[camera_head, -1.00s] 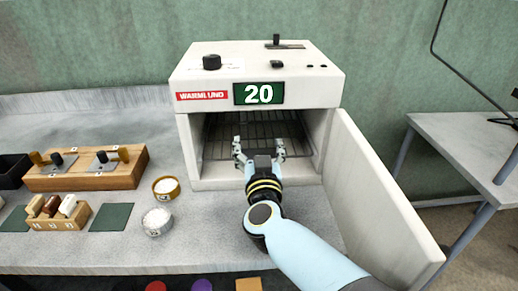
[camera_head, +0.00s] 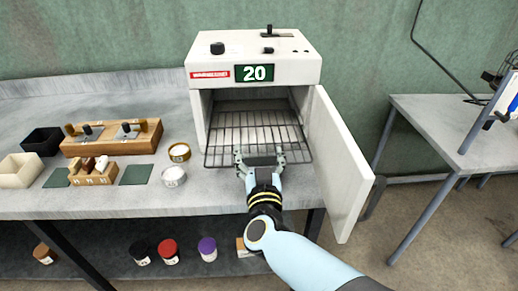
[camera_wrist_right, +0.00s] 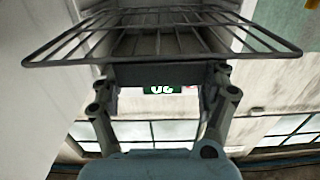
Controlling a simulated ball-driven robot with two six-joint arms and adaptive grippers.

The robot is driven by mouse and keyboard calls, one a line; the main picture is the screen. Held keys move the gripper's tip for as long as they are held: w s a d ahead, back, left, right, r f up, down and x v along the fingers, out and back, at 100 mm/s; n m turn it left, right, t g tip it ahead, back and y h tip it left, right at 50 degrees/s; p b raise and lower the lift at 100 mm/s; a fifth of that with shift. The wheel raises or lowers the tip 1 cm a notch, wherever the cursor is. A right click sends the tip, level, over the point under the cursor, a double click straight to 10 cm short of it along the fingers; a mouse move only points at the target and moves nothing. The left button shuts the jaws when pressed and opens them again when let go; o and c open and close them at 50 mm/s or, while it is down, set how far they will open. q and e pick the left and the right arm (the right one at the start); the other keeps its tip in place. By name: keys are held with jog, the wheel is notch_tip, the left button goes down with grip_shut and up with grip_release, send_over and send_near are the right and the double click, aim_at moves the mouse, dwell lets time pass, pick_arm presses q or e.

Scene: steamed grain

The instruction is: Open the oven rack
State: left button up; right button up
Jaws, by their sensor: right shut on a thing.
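The white oven (camera_head: 254,66) stands on the bench with its door (camera_head: 343,165) swung open to the right. Its display reads 20. The wire rack (camera_head: 255,132) is slid partly out of the oven and sticks out past the front opening. My right gripper (camera_head: 259,160) is shut on the front edge of the rack. In the right wrist view the rack (camera_wrist_right: 158,36) spreads across the top, beyond the fingers. The exact contact of the fingertips is hard to see there. My left gripper is not in view.
Left of the oven on the bench are two small round containers (camera_head: 174,177), wooden blocks with tools (camera_head: 112,138), a black box (camera_head: 43,141) and a cream box (camera_head: 20,171). Several lidded jars (camera_head: 169,251) stand on the shelf below. A side table (camera_head: 450,130) is at the right.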

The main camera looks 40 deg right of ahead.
jog(key=o, duration=1.7)
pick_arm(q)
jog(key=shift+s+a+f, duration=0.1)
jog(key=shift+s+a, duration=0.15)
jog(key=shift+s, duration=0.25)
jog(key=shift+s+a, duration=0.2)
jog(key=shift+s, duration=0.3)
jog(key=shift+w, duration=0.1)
pick_arm(e)
jog(key=shift+r, duration=0.15)
notch_tip(320, 180, up, 10)
jog(key=shift+f, duration=0.15)
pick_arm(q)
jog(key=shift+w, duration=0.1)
pick_arm(e)
jog(key=shift+a+f, duration=0.1)
